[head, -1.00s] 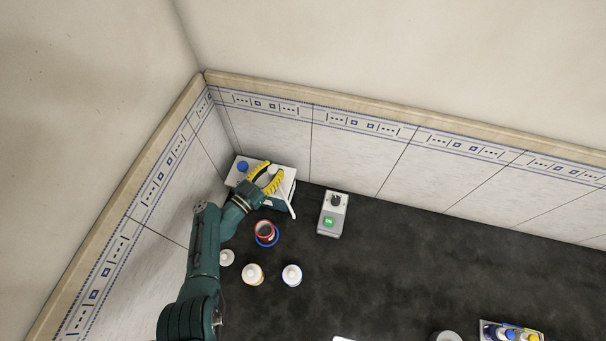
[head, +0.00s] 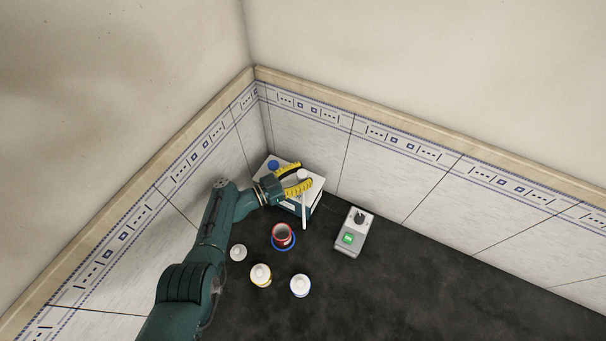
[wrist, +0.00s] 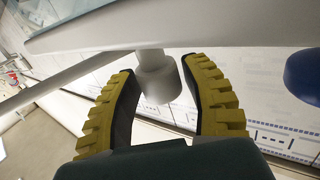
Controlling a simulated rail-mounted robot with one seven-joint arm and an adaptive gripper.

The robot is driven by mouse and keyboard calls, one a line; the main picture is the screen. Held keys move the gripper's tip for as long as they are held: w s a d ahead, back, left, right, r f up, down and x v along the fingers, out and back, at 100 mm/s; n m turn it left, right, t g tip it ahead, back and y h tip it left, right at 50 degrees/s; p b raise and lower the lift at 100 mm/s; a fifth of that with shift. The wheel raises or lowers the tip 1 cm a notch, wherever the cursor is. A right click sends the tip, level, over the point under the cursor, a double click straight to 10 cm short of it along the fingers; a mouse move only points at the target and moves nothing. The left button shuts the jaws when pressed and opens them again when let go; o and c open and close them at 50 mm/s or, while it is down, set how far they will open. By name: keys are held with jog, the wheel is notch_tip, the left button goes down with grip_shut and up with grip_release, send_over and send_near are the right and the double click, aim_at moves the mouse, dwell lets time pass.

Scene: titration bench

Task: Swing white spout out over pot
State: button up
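The white spout (head: 304,212) juts from the front of a white-topped box (head: 316,190) in the back corner. Its round upright end (head: 302,174) stands between the yellow fingers of my gripper (head: 300,175). In the wrist view the pale cylinder (wrist: 157,78) hangs between the fingers (wrist: 160,72), with gaps on both sides, so my gripper is open around it. The spout's arm shows there as a pale bar (wrist: 65,82). The red pot (head: 283,232) sits on a blue ring, left of and nearer than the spout's free tip.
A blue cap (head: 273,165) is on the box. A grey control unit (head: 354,234) with a green switch stands right of it. Several white-capped bottles, one at the front (head: 300,286), stand near the pot. The dark bench is clear at right; tiled walls close off left and back.

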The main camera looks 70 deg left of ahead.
jog(key=shift+o, duration=1.3)
jog(key=shift+r, duration=0.1)
notch_tip(320, 180, up, 10)
jog(key=shift+f, duration=0.1)
jog(key=shift+c, duration=0.4)
